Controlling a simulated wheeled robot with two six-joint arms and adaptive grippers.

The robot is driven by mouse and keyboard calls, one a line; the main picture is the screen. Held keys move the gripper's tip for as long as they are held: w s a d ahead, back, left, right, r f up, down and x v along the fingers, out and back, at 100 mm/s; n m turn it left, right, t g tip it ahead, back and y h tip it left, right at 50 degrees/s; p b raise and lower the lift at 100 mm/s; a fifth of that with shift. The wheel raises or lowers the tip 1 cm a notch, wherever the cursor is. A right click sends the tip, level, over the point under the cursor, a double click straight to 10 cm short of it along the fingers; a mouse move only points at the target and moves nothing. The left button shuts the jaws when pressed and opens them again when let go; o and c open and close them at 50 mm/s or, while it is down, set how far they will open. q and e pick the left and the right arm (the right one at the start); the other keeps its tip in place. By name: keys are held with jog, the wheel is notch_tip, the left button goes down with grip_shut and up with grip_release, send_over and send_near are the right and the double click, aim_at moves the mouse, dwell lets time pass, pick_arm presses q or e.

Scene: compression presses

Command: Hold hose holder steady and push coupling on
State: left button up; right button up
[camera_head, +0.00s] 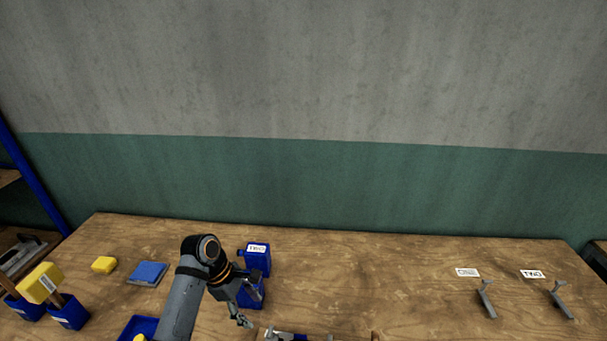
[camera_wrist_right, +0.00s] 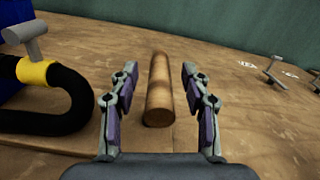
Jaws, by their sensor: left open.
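A black hose (camera_wrist_right: 75,118) curves in a loop at the left of the right wrist view. A yellow band (camera_wrist_right: 36,72) is around it, with a grey T-shaped metal piece (camera_wrist_right: 28,38) standing above the band. I cannot tell which part is the coupling. My right gripper (camera_wrist_right: 161,80) is open in that view, its fingers apart on either side of a brown wooden cylinder (camera_wrist_right: 159,90), with gaps to both sides. My left gripper (camera_head: 249,304) is open in the head view, in front of a blue container (camera_head: 256,259). Grey metal parts (camera_head: 284,335) are cut off at the bottom edge.
A second blue block (camera_head: 250,294) is partly hidden by my left gripper. A blue pad (camera_head: 148,273), a yellow block (camera_head: 103,264) and a blue tray (camera_head: 134,325) are at left. Two grey metal stands (camera_head: 487,299) (camera_head: 561,299) are at right. The middle right of the table is clear.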

jog(key=shift+s, duration=0.15)
jog(key=s, duration=0.7)
jog(key=shift+s+a, duration=0.2)
jog(key=shift+a, duration=0.1)
jog(key=shift+w, duration=0.1)
